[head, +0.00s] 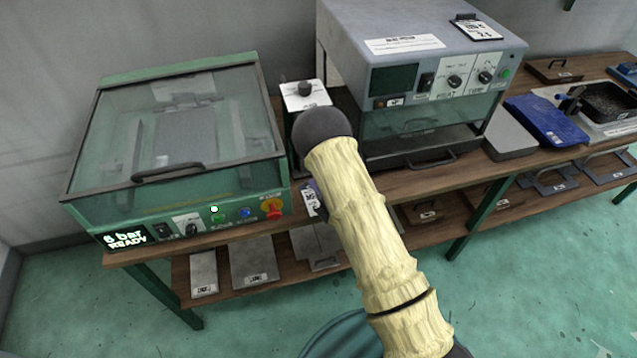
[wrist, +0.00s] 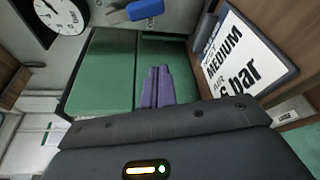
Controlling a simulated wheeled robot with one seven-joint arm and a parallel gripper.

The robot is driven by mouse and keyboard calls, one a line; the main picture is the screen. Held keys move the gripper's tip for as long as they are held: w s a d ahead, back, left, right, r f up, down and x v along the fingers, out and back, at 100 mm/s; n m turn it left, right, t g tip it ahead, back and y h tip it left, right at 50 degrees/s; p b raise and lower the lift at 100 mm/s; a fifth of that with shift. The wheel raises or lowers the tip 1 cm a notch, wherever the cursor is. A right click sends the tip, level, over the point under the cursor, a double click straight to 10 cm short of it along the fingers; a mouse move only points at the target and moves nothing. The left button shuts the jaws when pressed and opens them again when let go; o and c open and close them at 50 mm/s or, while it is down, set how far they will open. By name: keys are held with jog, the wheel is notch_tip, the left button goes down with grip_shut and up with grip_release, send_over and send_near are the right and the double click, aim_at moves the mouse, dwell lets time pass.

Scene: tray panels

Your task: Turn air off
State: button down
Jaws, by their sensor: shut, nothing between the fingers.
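In the wrist view my gripper (wrist: 158,87) has its purple fingers shut together with nothing between them. They point at a green surface (wrist: 105,72). A blue lever handle (wrist: 140,10) lies just above the fingertips, apart from them, cut by the top edge. A round white gauge with a black needle (wrist: 60,15) is at top left. In the head view my arm hides my gripper and the lever. The green press (head: 180,130) stands at left with its clear lid down. Its display (head: 125,237) reads "6 bar READY".
A card (wrist: 240,60) reading "MEDIUM" and "bar" stands close on the right in the wrist view. Metal plates (head: 252,262) lie on the lower shelf.

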jog(key=p+x, duration=0.1)
jog(key=x, duration=0.7)
jog(key=shift+w, duration=0.2)
jog(key=d, duration=0.1)
jog(key=d+r+p, duration=0.1)
jog(key=d, duration=0.1)
jog(key=shift+w+d+r+p, duration=0.15)
jog(key=shift+w+d+p, duration=0.2)
jog(key=shift+w, duration=0.05)
jog(key=shift+w+a, duration=0.1)
jog(key=shift+a, duration=0.05)
